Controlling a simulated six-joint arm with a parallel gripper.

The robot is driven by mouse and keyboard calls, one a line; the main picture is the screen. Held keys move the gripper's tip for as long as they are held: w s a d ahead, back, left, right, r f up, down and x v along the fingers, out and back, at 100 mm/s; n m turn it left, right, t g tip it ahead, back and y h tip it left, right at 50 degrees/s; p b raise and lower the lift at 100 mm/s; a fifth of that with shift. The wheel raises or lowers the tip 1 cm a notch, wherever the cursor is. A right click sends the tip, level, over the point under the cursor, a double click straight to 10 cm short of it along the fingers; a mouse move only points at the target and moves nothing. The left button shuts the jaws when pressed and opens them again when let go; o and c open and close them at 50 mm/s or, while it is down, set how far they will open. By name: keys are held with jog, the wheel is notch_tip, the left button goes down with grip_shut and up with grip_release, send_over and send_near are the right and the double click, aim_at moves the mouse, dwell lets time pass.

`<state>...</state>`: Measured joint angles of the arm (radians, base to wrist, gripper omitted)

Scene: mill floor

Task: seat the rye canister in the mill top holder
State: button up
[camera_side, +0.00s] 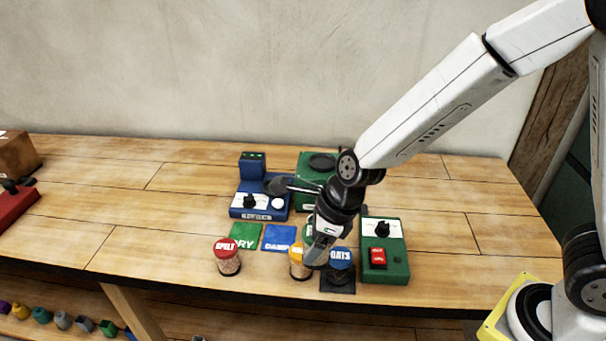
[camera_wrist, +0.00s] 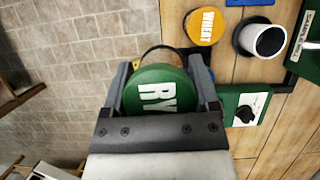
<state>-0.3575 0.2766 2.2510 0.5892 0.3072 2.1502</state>
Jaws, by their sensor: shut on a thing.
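My gripper (camera_side: 318,248) is shut on the rye canister, whose green lid (camera_wrist: 158,92) with white letters shows between the two fingers in the wrist view. In the side view only a sliver of the green lid (camera_side: 308,232) shows behind my fingers, just above and beside the wheat canister (camera_side: 298,265). Its lower body is hidden. The green mill (camera_side: 308,168) stands at the back, partly behind my arm, with a black round holder (camera_side: 322,161) on its top.
The oats canister (camera_side: 341,262) stands on a black pad (camera_side: 338,287); the spelt canister (camera_side: 228,260) stands at left. A blue device (camera_side: 258,202), DRY card (camera_side: 245,236), DAMP card (camera_side: 279,238) and green control box (camera_side: 386,250) are close by. The bench right of the box is clear.

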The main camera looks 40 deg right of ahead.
jog(key=shift+w+d+r, duration=0.1)
jog(key=shift+w+r, duration=0.05)
jog(key=shift+w, duration=0.35)
jog(key=w+d+r+m, duration=0.25)
jog(key=w+d, duration=0.55)
jog(key=w, duration=0.6)
jog(key=w+d+r+m, duration=0.1)
jog(key=w+d+r, duration=0.1)
jog(key=w+d, duration=0.2)
jog(key=w+d+r+m+t+h, duration=0.1)
jog(key=w+d, duration=0.3)
jog(key=d, duration=0.6)
jog(key=shift+w+d+r+h, duration=0.3)
jog(key=shift+r, duration=0.05)
jog(key=shift+f, duration=0.15)
jog(key=shift+f, duration=2.75)
jog(key=shift+f, duration=0.65)
jog(key=o, duration=1.2)
